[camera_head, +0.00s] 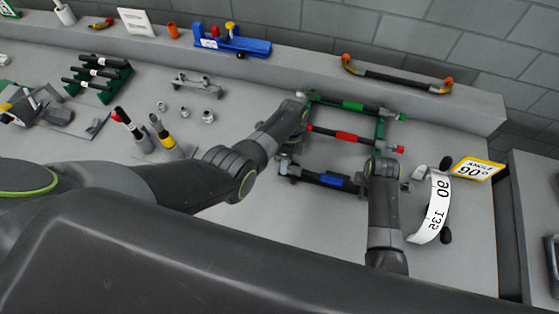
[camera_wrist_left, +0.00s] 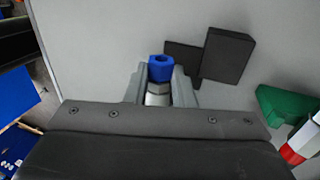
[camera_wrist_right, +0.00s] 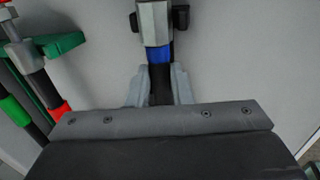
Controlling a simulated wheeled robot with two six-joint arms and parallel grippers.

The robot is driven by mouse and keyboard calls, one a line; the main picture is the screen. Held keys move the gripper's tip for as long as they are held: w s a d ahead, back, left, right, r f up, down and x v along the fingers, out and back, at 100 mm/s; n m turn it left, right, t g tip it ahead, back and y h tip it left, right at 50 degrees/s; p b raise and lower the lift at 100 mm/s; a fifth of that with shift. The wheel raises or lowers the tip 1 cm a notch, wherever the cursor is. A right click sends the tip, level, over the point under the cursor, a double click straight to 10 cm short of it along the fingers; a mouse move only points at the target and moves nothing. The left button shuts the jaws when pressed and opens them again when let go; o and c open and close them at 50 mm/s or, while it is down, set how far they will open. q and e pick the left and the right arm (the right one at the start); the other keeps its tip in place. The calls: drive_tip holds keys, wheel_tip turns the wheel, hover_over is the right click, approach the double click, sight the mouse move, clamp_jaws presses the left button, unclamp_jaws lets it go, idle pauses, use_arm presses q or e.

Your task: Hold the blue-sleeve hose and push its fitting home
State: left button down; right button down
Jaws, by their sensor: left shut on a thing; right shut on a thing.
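The blue-sleeve hose (camera_head: 332,180) is black with a blue band and lies nearest in the row, below the red and green ones. My left gripper (camera_head: 288,160) is at its left end. In the left wrist view, the fingers (camera_wrist_left: 158,92) are shut around a fitting with a blue hex tip (camera_wrist_left: 161,68) and a silver collar. Its joint with the hose is hidden. My right gripper (camera_wrist_right: 158,90) is shut on the black hose near its right part. A blue band (camera_wrist_right: 158,54) and a silver hex piece (camera_wrist_right: 153,22) show beyond those fingers.
Red-sleeve (camera_head: 345,136) and green-sleeve (camera_head: 352,105) hoses lie on a green rack (camera_head: 380,128) close behind. Black blocks (camera_wrist_left: 228,56) sit beside the left fingers. Loose nuts (camera_head: 186,111) lie left.

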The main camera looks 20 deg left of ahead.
use_arm(q)
drive_tip(key=shift+d, duration=0.25)
use_arm(e)
drive_tip(key=shift+a, duration=0.1)
use_arm(q)
drive_tip(key=c, duration=1.2)
unclamp_jaws()
drive_tip(key=shift+a, duration=0.1)
drive_tip(key=v, duration=1.2)
use_arm(e)
drive_tip(key=c, duration=1.2)
unclamp_jaws()
